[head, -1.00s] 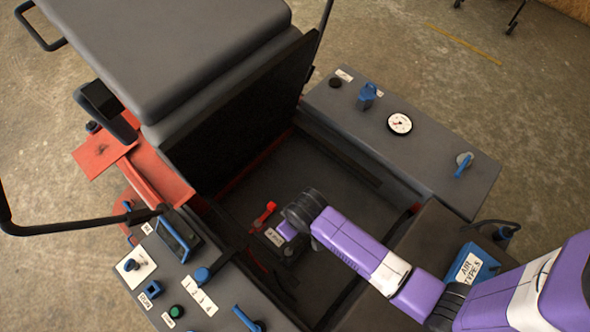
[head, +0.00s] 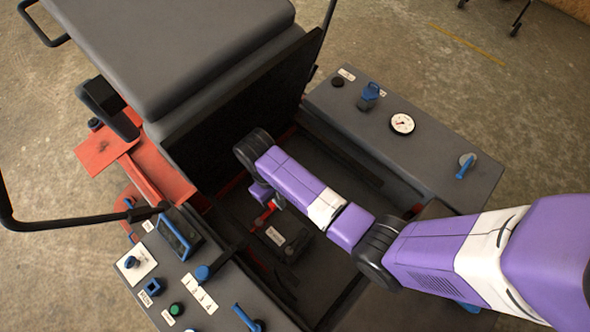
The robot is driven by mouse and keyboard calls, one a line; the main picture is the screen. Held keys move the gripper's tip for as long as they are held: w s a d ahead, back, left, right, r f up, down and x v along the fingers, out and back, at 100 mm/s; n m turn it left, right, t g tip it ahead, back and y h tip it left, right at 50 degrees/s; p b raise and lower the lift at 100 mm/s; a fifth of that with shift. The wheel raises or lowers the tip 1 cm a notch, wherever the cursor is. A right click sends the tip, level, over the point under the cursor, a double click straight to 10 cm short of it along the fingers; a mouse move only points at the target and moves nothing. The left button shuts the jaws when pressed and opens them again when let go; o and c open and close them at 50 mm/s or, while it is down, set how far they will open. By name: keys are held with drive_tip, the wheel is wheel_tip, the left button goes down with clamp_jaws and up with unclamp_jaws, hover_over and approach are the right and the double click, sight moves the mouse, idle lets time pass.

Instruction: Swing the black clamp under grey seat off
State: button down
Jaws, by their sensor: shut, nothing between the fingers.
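The grey seat (head: 175,45) is at the upper left, with its black underside panel (head: 235,125) facing the dark well. On the well floor below it is a black block (head: 292,246) with a white label. A red handle (head: 264,217) stands beside the block. I cannot single out the black clamp for certain among the dark parts there. My gripper (head: 263,194) shows only partly, beneath my purple wrist, just above the red handle. It is shut and empty. Its fingertips are mostly hidden, and I cannot tell whether they touch anything.
A control panel (head: 208,275) with blue levers and a green button borders the well at lower left. A grey side panel (head: 430,140) with a gauge borders it on the right. A thin black bar (head: 85,222) sticks out at left. The well is narrow.

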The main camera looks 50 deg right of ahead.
sight(297, 242)
drive_tip(key=x, duration=0.9)
drive_tip(key=shift+f+b, duration=0.15)
drive_tip(key=shift+b, duration=0.15)
drive_tip(key=s, duration=0.1)
drive_tip(key=s+p, duration=0.1)
drive_tip(key=s, duration=0.1)
drive_tip(key=shift+f, duration=0.25)
drive_tip(key=shift+s+f+p, duration=0.1)
drive_tip(key=shift+s+p, duration=0.25)
drive_tip(key=shift+s, duration=0.25)
